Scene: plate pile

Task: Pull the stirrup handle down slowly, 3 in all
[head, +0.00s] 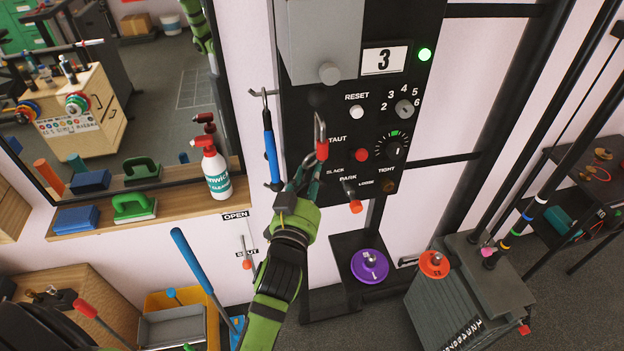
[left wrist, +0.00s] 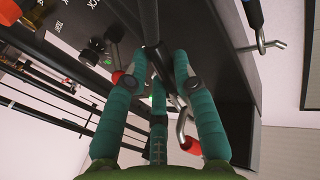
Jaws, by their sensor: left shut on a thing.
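The panel's counter (head: 384,60) reads 3 and a green lamp (head: 424,54) is lit. My right gripper is out of view.
A blue-handled tool (head: 271,148) hangs on a hook left of the handle. A spray bottle (head: 215,170) stands on the wooden shelf (head: 180,207). A weight stack (head: 478,290) stands lower right.

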